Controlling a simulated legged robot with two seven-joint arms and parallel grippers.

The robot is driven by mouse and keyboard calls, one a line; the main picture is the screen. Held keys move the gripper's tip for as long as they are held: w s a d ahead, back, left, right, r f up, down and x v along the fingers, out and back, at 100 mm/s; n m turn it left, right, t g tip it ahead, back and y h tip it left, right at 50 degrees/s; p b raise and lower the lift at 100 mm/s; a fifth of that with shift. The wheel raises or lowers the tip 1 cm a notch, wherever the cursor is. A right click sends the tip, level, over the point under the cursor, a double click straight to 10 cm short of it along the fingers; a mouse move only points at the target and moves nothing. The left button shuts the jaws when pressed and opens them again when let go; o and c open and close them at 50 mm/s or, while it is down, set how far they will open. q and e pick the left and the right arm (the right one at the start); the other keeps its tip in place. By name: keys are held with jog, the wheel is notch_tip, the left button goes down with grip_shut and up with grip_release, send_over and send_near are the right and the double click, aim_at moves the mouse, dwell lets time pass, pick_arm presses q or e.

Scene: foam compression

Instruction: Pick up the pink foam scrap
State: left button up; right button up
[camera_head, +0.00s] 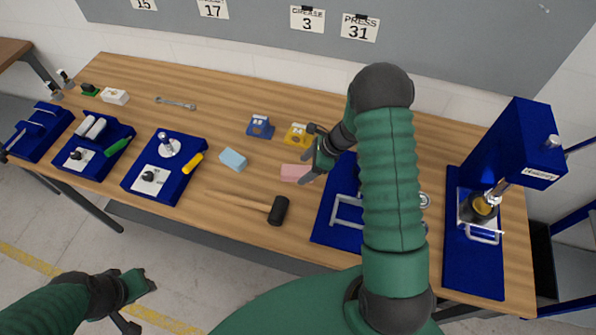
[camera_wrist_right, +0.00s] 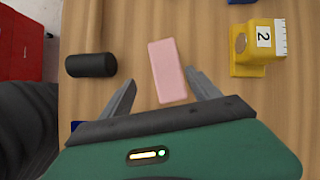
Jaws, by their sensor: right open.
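The pink foam scrap (camera_head: 294,172) is a small flat block lying on the wooden table (camera_head: 250,100), right of a light blue block. My right gripper (camera_head: 312,172) is beside and above it, partly covering its right end in the head view. In the right wrist view the pink foam scrap (camera_wrist_right: 168,71) lies whole in front of the spread fingers of my right gripper (camera_wrist_right: 161,92), with its near end between the fingertips. The right gripper is open and empty. My left gripper (camera_head: 132,305) hangs low at the left, off the table; its jaws are unclear.
A black-headed mallet (camera_head: 278,210), the light blue block (camera_head: 233,160) and a yellow block (camera_head: 297,135) lie near the scrap. A blue tray (camera_head: 330,232) is at its right. A blue press (camera_head: 510,160) stands at the far right. Tool trays fill the left.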

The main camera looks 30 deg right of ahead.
aim_at(298, 170)
jog(key=w+f, duration=0.1)
jog(key=w+f+p, duration=0.1)
jog(key=f, duration=0.1)
jog(key=w+f, duration=0.1)
jog(key=f, duration=0.1)
jog(key=shift+w+a, duration=0.2)
jog(key=shift+a, duration=0.05)
jog(key=shift+s+a, duration=0.1)
jog(key=shift+a, duration=0.1)
jog(key=shift+s+a+r, duration=0.1)
jog(key=shift+s+a, duration=0.05)
jog(key=shift+s, duration=0.1)
jog(key=shift+s+a+r, duration=0.15)
jog(key=shift+a, duration=0.1)
jog(key=shift+w+f, duration=0.25)
jog(key=shift+c, duration=1.1)
jog(key=shift+d, duration=0.35)
jog(key=c, duration=0.7)
jog(key=shift+s, duration=0.1)
jog(key=c, duration=0.5)
pick_arm(q)
jog(key=shift+w+d+r, duration=0.15)
jog(key=shift+w+r, duration=0.4)
jog(key=shift+w, duration=0.3)
pick_arm(e)
jog(key=shift+a, duration=0.2)
